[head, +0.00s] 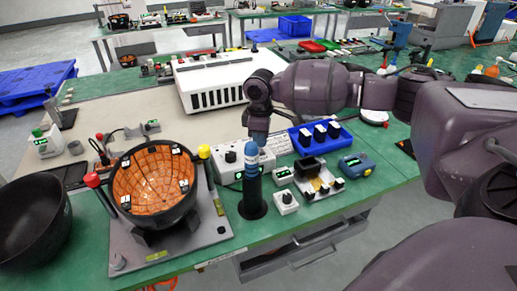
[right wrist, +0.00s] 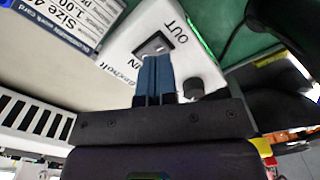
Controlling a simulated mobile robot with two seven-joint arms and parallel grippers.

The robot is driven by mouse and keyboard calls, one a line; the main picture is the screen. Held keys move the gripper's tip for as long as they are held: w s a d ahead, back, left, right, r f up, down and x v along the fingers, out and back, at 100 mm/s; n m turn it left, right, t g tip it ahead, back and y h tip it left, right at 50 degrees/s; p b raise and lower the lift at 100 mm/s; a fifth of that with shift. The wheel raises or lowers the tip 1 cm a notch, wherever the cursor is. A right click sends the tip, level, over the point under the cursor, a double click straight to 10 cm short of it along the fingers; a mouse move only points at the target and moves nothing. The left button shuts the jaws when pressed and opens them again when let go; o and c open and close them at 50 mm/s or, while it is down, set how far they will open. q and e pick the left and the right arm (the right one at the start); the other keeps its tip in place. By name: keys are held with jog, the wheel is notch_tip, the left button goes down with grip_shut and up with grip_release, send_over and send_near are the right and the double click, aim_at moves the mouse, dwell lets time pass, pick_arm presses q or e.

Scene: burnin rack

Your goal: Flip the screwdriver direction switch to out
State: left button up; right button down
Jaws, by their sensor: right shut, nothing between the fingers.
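The white screwdriver controller box (head: 224,165) stands on the green bench in the head view. In the right wrist view the box (right wrist: 197,62) fills the upper middle, with a rocker switch (right wrist: 152,44) between the printed words IN and OUT and a black knob beside it. My right gripper (right wrist: 156,60) is shut and empty, its blue fingertips right at the switch's lower edge; I cannot tell whether they touch. In the head view the gripper (head: 251,148) is above the front of the box, hiding the switch. My left gripper is not in view.
A blue and black upright tool in a stand (head: 252,204) is just in front of the box. An orange-lined bowl fixture (head: 150,185) stands left, a blue tray (head: 340,141) right, and a large white slotted unit (head: 215,82) behind. A printed work card (right wrist: 75,22) shows beside the box.

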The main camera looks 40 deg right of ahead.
aim_at(260, 151)
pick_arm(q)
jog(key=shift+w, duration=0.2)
pick_arm(e)
jog(key=shift+f, duration=0.2)
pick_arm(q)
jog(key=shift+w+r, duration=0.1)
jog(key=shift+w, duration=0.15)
pick_arm(e)
jog(key=shift+f, duration=0.15)
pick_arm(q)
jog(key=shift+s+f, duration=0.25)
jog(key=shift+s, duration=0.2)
pick_arm(e)
jog(key=shift+f, duration=0.45)
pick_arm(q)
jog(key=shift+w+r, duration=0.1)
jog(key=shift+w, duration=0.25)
pick_arm(e)
jog(key=shift+f, duration=0.45)
jog(key=shift+r+p, duration=1.05)
jog(key=shift+r, duration=0.85)
jog(key=shift+r+p, duration=1.25)
jog(key=shift+r, duration=0.45)
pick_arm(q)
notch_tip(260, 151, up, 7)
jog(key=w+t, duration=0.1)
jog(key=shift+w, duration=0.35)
pick_arm(e)
jog(key=shift+f, duration=0.1)
